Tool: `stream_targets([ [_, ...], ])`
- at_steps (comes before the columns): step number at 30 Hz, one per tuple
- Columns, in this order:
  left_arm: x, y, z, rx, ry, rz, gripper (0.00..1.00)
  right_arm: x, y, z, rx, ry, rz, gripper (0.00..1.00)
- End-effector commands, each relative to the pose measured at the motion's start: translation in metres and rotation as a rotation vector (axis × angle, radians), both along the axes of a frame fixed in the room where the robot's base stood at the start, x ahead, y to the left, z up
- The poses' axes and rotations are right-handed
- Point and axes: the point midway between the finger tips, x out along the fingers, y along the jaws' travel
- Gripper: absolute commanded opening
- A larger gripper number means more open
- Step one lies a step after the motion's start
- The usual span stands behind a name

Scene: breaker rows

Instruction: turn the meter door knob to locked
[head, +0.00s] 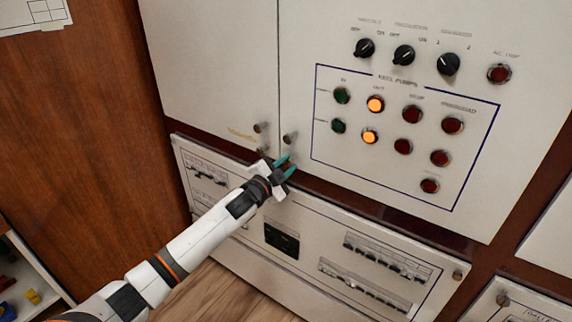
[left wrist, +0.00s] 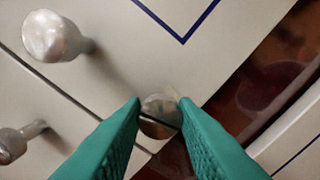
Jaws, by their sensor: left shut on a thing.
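My left gripper (head: 287,167) is at the lower left corner of the right cabinet door, in front of the seam between the doors. In the left wrist view, its teal fingertips (left wrist: 159,112) are closed on the two sides of a small round metal knob (left wrist: 158,104). A dark line crosses the knob's face, slanting slightly down to the right. The fingers cover the knob's sides, and I cannot read any locked mark beside it. In the head view the gripper mostly hides this knob. My right gripper is not in view.
A larger round knob (left wrist: 52,36) stands out from the right door close by, and another knob (left wrist: 14,144) is on the left door. Above are dark rotary switches (head: 403,54) and pump lamps (head: 375,105). A lower panel (head: 300,250) lies beneath the gripper.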

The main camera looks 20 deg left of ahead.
Motion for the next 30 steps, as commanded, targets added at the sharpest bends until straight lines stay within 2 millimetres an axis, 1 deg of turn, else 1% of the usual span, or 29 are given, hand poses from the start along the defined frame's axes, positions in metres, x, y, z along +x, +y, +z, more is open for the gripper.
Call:
stream_targets([
  [6, 0.0, 0.0, -0.0002, 0.135, -0.028, 0.0, 0.04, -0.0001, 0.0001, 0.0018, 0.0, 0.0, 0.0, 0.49],
  [12, 0.0, -0.0001, -0.0004, 0.211, -0.044, 0.0, 0.04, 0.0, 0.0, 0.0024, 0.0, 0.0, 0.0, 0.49],
  [18, 0.0, -0.0001, -0.0007, 0.244, -0.051, 0.0, 0.04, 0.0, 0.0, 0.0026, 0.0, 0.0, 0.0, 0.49],
  [30, -0.0001, -0.0002, -0.0007, 0.249, -0.053, 0.0, 0.04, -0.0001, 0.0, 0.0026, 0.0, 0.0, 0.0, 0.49],
])
